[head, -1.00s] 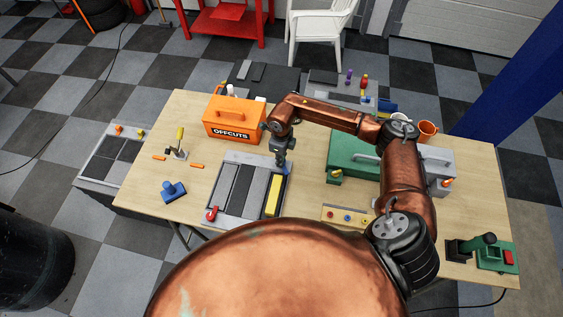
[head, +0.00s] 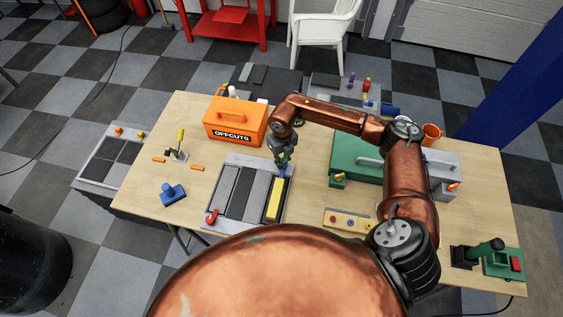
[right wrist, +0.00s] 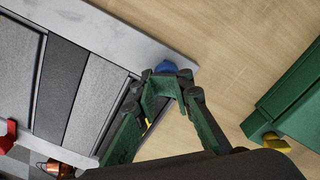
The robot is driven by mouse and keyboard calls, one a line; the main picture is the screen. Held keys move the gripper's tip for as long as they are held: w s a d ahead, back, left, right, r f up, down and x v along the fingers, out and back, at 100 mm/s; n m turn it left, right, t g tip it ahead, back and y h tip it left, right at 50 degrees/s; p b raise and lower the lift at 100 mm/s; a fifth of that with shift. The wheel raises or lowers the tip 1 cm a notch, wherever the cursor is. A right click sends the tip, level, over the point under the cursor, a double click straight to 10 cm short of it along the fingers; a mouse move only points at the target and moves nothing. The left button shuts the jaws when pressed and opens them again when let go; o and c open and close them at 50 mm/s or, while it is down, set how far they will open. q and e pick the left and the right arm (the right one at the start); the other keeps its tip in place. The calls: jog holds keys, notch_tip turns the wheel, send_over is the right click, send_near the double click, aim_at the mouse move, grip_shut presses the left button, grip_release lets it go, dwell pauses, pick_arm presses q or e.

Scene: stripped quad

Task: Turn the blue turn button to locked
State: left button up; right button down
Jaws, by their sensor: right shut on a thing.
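The grey tray-like frame (head: 222,221) lies on the table with dark and light grey strips and one yellow strip (head: 275,198) in it. The blue turn button (head: 283,171) sits at its far right corner. It also shows in the right wrist view (right wrist: 166,67), mostly hidden behind the fingertips. My right gripper (right wrist: 168,82) is shut on the blue turn button, reaching it from above. Which way the button points is hidden. A red turn button (head: 212,216) is at the near left corner. My left gripper is not in view.
An orange OFFCUTS box (head: 235,122) stands behind the frame. A green case (head: 358,160) with a yellow latch (right wrist: 277,142) stands to the right. A small panel with coloured buttons (head: 347,221) lies nearer. Bare table separates frame and case.

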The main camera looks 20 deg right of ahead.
jog(key=shift+d, duration=0.6)
jog(key=c, duration=1.9)
grip_release()
jog(key=shift+d+f, duration=0.1)
jog(key=shift+f, duration=0.05)
jog(key=shift+c, duration=0.2)
jog(key=shift+o, duration=1.4)
jog(key=shift+a, duration=0.25)
jog(key=shift+s, duration=0.1)
notch_tip(320, 180, up, 12)
